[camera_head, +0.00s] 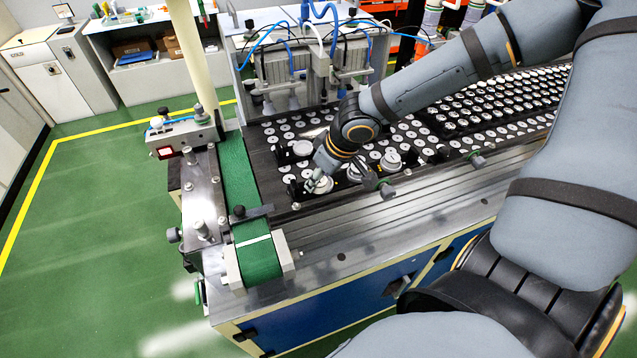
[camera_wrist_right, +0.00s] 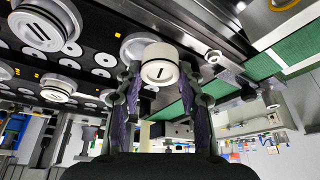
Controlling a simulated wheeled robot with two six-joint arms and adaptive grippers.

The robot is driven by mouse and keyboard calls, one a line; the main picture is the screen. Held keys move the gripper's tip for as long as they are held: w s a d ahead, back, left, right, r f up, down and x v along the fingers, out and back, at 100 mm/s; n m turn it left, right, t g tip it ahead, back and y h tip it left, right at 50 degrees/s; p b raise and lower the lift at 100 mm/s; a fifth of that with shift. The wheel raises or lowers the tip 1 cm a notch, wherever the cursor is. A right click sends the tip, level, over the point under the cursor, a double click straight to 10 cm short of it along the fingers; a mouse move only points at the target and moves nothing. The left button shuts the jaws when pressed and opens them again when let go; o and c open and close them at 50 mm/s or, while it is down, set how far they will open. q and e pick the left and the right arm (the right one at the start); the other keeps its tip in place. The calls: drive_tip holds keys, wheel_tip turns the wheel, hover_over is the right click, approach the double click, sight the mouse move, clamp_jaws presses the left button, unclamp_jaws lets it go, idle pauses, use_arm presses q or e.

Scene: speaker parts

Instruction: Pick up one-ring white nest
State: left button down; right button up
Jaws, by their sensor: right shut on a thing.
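My right gripper (camera_head: 319,184) reaches down at the near left end of the black parts bed (camera_head: 285,207). It is shut on a white nest, which shows partly between the fingers (camera_head: 323,186) in the head view. In the right wrist view the white nest (camera_wrist_right: 160,66) is a short round cylinder with one dark bar on its face, held between the two fingers of the gripper (camera_wrist_right: 160,88). I cannot tell whether it is clear of the bed. Similar white nests stand on the bed, one to the right of the gripper (camera_head: 392,159). My left gripper is not in view.
Rows of flat white discs (camera_head: 410,134) cover the bed. A green conveyor belt (camera_head: 238,172) runs along its left side. A machine with blue hoses (camera_head: 300,75) stands behind. The steel table edge (camera_head: 340,245) in front is clear.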

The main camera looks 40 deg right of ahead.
sight(324, 183)
drive_tip(key=v, duration=0.5)
drive_tip(key=shift+w+r, duration=0.2)
drive_tip(key=s+d+r+b, duration=0.2)
drive_tip(key=s+b, duration=0.1)
drive_tip(key=b, duration=0.2)
drive_tip(key=s+d+r+b, duration=0.1)
drive_tip(key=s+r+b, duration=0.2)
drive_tip(key=b, duration=0.3)
drive_tip(key=s+d+r+b, duration=0.2)
drive_tip(key=s+r+b, duration=0.1)
drive_tip(key=s+b, duration=0.2)
drive_tip(key=shift+s+d+b, duration=0.15)
drive_tip(key=shift+d+b, duration=0.2)
drive_tip(key=shift+b, duration=0.35)
